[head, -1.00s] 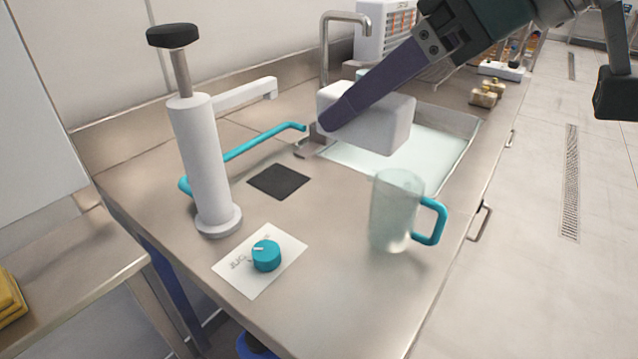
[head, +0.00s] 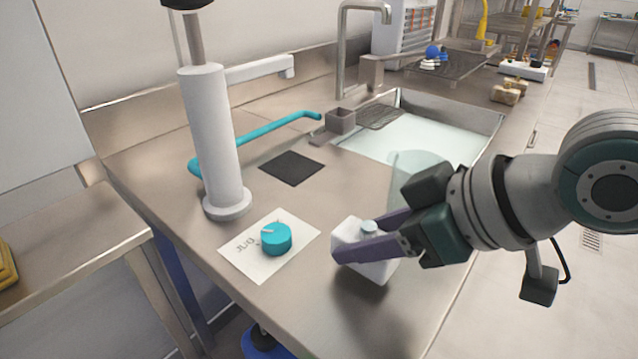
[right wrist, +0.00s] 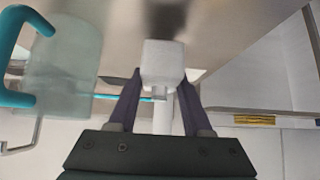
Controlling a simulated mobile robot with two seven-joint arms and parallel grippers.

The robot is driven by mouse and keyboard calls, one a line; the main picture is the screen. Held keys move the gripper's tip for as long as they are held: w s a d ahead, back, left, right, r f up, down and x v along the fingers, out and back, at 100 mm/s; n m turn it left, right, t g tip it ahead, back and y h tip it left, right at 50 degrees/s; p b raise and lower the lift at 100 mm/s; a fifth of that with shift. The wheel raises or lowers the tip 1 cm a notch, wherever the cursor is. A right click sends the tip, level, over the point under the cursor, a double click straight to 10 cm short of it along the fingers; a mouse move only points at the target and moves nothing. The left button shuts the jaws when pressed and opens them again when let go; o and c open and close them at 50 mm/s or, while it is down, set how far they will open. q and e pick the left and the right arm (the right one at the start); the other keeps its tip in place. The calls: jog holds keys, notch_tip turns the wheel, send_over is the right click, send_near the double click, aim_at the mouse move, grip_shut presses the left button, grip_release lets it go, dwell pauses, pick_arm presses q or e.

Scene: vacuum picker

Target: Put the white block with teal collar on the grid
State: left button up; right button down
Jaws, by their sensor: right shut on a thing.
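My right gripper (head: 360,238) is shut on a white block (head: 376,268) and holds it over the front of the counter, right of the paper card. A pale cap shows on the block's top; a teal collar is not clear. In the right wrist view the block (right wrist: 163,60) sits between both fingers. A dark grid rack (head: 455,66) stands at the far back beyond the sink, with a blue ball and small blue-and-white pieces on it. The block is far from it. A smaller dark wire rack (head: 379,117) lies at the sink's left edge. My left gripper is not in view.
A translucent jug (head: 418,160) stands partly hidden behind my right gripper. A teal knob (head: 276,239) sits on the card (head: 240,260). A white column (head: 212,140) and dark square (head: 291,168) are left. The sink (head: 420,135) and faucet (head: 342,60) lie behind.

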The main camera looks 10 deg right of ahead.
jog(key=shift+f, duration=0.9)
jog(key=shift+f, duration=0.2)
jog(key=shift+c, duration=1.7)
grip_release()
